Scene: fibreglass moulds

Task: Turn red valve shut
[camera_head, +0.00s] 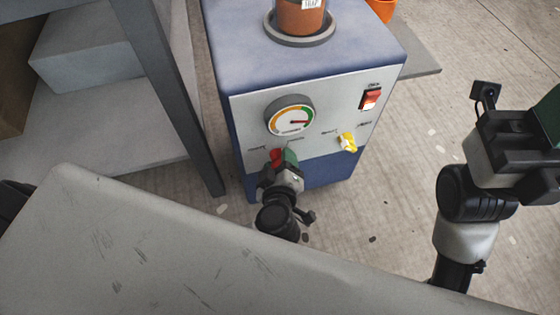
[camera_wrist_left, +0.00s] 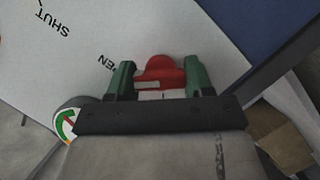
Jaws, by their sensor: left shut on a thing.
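The red valve (camera_head: 276,156) is on the white front panel of a blue cabinet, below a round gauge (camera_head: 291,118). My left gripper (camera_head: 284,160) is shut on it. In the left wrist view the red valve (camera_wrist_left: 160,70) sits between the green fingers of my left gripper (camera_wrist_left: 159,82). The printed word SHUT shows at upper left there, and another word ending in "EN" is partly hidden. The gauge's red needle points right. My right gripper (camera_head: 547,122) is at the right edge of the head view, cut off and away from the cabinet; its jaw opening is unclear.
A yellow valve (camera_head: 347,141) and a red switch (camera_head: 370,99) are on the panel's right side. An orange pot (camera_head: 300,20) stands on the blue cabinet (camera_head: 345,45). A grey shelf unit (camera_head: 165,85) stands at left. A worn grey surface (camera_head: 150,250) fills the foreground.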

